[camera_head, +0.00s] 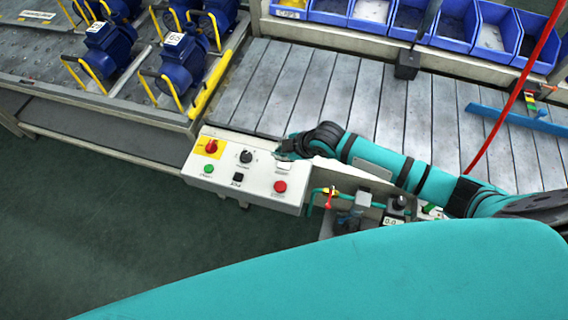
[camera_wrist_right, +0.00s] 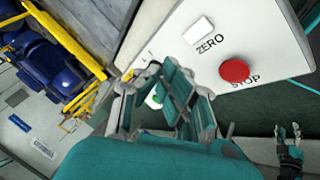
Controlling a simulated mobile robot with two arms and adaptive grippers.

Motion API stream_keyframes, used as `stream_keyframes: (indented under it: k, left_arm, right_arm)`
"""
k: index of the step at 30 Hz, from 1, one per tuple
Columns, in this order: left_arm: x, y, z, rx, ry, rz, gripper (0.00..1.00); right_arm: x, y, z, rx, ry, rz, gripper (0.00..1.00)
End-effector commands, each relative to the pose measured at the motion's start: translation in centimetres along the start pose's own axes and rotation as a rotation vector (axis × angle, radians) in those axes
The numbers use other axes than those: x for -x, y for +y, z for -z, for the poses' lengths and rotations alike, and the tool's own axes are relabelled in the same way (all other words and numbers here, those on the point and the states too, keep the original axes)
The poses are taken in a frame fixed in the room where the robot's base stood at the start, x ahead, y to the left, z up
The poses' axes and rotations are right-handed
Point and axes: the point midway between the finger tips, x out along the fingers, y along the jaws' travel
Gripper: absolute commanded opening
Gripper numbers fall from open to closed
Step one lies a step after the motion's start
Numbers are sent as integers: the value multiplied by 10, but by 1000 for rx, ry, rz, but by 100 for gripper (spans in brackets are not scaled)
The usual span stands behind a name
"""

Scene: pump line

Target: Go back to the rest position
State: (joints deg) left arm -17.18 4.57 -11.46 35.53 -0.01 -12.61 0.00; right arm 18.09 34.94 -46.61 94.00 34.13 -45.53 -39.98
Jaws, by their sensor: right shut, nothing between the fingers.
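My right arm (camera_head: 385,165) comes in from the right over the slatted conveyor. Its gripper (camera_head: 288,148) is above the far right part of the white control panel (camera_head: 228,181). In the right wrist view the gripper (camera_wrist_right: 168,92) has its fingers together and empty, above the panel. The white ZERO button (camera_wrist_right: 199,30) and red STOP button (camera_wrist_right: 234,70) show beyond them, clear of the fingers. A dark two-fingered shape at the lower right of that view looks like my left gripper (camera_wrist_right: 289,146), small and unclear.
The panel also has a red knob on yellow (camera_head: 211,146) and a green button (camera_head: 208,168). Pipe fittings (camera_head: 345,200) stand right of it. Blue pumps (camera_head: 184,60) sit in a rack at left, blue bins (camera_head: 450,25) behind. A red hose (camera_head: 515,90) hangs at right.

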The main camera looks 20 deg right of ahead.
Motion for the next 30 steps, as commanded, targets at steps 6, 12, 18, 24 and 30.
stream_keyframes:
  k: [6,12,18,24,30]
  left_arm:
    - [0,0,0,0,0,0,47]
    - [0,0,0,0,0,0,47]
    - [0,0,0,0,0,0,47]
    - [0,0,0,0,1,0,47]
    - [0,1,-1,0,-1,-1,47]
  right_arm:
    - [0,0,0,0,0,0,0]
    - [2,-11,8,-24,9,12,0]
    - [36,-74,51,-271,10,57,0]
    - [96,-110,39,-630,-108,29,0]
    - [145,-136,7,-895,-246,-20,0]
